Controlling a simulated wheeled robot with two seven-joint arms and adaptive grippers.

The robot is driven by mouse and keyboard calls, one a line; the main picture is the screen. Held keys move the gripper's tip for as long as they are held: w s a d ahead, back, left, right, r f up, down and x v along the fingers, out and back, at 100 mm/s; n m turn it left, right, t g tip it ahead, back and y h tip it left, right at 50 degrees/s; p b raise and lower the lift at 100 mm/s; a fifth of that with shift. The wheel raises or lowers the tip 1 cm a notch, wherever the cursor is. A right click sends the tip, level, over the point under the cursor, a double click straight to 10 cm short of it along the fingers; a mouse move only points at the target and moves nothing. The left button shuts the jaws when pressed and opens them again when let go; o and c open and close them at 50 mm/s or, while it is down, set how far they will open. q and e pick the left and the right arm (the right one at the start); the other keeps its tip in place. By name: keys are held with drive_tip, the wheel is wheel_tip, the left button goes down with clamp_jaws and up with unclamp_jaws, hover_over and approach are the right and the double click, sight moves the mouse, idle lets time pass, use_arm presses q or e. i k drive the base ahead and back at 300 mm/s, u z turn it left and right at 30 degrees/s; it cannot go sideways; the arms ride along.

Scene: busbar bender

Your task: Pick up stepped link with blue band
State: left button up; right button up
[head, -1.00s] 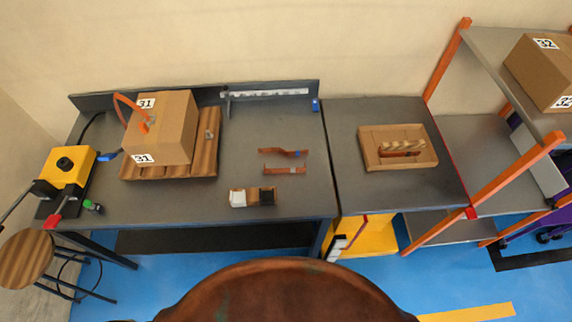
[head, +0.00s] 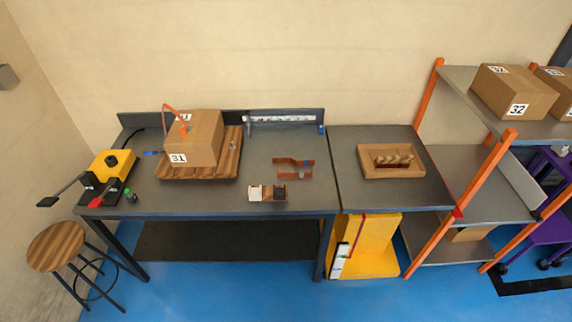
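Two copper-coloured links lie on the grey workbench (head: 215,198), right of its middle. The rear one is a stepped link with a small blue band (head: 301,162). The other copper link (head: 294,176) lies just in front of it, and I cannot tell whether they touch. Neither of my grippers shows in the head view, and nothing is seen holding the links.
A small holder with white and dark blocks (head: 267,193) stands in front of the links. A cardboard box (head: 195,140) sits on a wooden pallet to the left, near a yellow bender (head: 112,163). A wooden tray (head: 365,173) lies right. A stool (head: 57,246) stands front left.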

sight(281, 160)
drive_tip(key=u, duration=0.65)
drive_tip(key=i, duration=1.3)
drive_tip(key=z, duration=0.3)
